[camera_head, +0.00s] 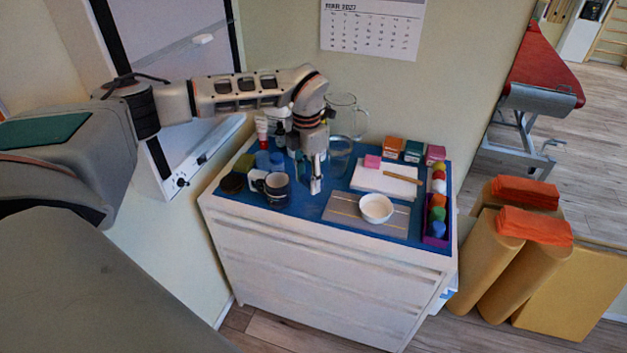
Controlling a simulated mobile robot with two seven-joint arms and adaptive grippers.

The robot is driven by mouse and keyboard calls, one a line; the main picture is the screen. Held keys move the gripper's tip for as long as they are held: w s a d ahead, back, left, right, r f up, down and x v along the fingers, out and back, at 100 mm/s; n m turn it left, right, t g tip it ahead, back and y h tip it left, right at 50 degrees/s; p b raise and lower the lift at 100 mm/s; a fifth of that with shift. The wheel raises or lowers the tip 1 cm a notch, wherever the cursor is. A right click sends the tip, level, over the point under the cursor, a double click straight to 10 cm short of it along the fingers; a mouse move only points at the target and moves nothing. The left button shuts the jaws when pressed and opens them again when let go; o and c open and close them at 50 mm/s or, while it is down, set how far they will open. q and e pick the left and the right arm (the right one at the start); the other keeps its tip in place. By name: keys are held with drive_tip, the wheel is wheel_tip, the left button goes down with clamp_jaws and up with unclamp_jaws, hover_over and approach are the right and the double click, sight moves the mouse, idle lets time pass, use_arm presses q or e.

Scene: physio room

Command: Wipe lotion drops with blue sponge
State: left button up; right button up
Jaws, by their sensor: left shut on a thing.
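My left gripper (313,182) points down over the blue mat (318,207) on the white cabinet, between the dark mug and the grey tray. It is shut on a small bluish thing, which looks like the blue sponge and is mostly hidden by the fingers. I cannot tell whether it touches the mat. No lotion drops can be made out at this size. My right gripper is not in view.
A dark mug (277,190) stands left of the gripper, a clear glass (340,157) and glass jug (346,113) behind. A white bowl (376,208) sits on the grey tray (345,209). Coloured balls line the right edge.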

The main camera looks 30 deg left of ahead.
use_arm(q)
drive_tip(key=shift+n, duration=0.5)
drive_tip(key=f, duration=0.5)
drive_tip(key=shift+s+a+f, duration=0.15)
drive_tip(key=shift+a, duration=0.2)
